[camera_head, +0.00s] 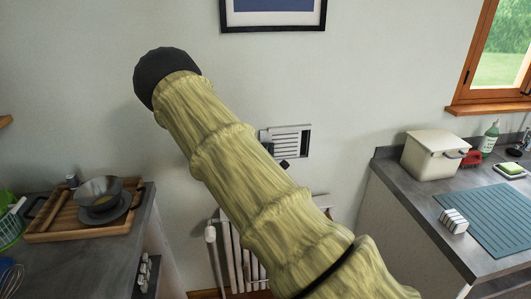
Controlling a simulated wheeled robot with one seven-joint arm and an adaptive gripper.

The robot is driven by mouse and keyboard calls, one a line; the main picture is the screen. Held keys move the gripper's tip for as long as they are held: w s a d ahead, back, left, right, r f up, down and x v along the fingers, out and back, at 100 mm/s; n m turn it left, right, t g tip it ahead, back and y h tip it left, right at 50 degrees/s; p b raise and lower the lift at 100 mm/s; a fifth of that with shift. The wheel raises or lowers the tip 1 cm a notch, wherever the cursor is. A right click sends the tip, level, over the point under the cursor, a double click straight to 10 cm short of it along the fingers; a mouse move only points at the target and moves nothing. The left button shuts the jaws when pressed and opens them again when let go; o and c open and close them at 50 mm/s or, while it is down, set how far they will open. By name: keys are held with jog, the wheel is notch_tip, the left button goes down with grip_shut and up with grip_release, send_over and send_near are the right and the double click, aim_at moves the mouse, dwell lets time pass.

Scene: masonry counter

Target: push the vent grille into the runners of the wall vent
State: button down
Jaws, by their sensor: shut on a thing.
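The wall vent (309,141) is a small grey frame on the pale wall, right of my sleeved arm. The vent grille (291,140), white with horizontal slats, shows at the vent's opening. I cannot tell how deep it sits in the runners, which are too small to make out. My gripper (277,158) shows only as small dark parts at the grille's lower left, against its edge. It is shut on the grille. The rest of the gripper is hidden behind my arm, which crosses the middle of the view.
A white radiator (238,262) stands below the vent, partly behind my arm. A left counter holds a wooden tray (62,234) with a bowl (100,189). The right counter holds a cream bin (430,155), a striped block (453,221) and a teal mat (490,215). A framed picture hangs above.

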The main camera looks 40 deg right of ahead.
aim_at(276, 146)
jog(key=shift+s+d, duration=0.45)
jog(key=shift+d, duration=0.25)
jog(key=shift+s+d, duration=0.4)
jog(key=shift+d, duration=0.25)
dwell(0.3)
jog(key=c, duration=1.2)
grip_release()
jog(key=shift+o, duration=0.2)
jog(key=shift+s, duration=0.1)
jog(key=v, duration=1.1)
jog(key=shift+s+a, duration=0.2)
jog(key=shift+a, duration=0.1)
